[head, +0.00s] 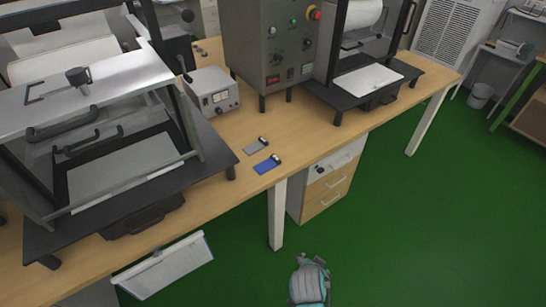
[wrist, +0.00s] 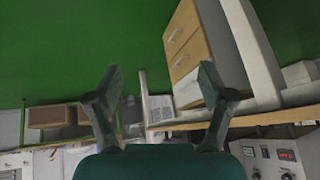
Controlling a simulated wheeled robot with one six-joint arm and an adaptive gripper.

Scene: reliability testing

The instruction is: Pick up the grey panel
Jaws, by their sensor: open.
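The grey panel (head: 256,147) is a small flat grey piece with a dark clip-like end. It lies on the wooden bench (head: 215,200), near the front edge, in the head view. A similar blue panel (head: 266,165) lies just in front of it, closer to the edge. My gripper (wrist: 162,85) is open in the wrist view, with its two dark fingers spread apart and nothing between them. The grey panel cannot be made out in the wrist view. In the head view a teal and grey part of my arm shows at the bottom, over the floor and away from the bench.
A small meter box (head: 213,92) and a grey control cabinet (head: 270,45) stand behind the panels. Large framed machines (head: 110,75) stand on the left and right. Drawers (head: 330,183) and a white bench leg (head: 277,215) are below. Green floor (head: 430,220) is open on the right.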

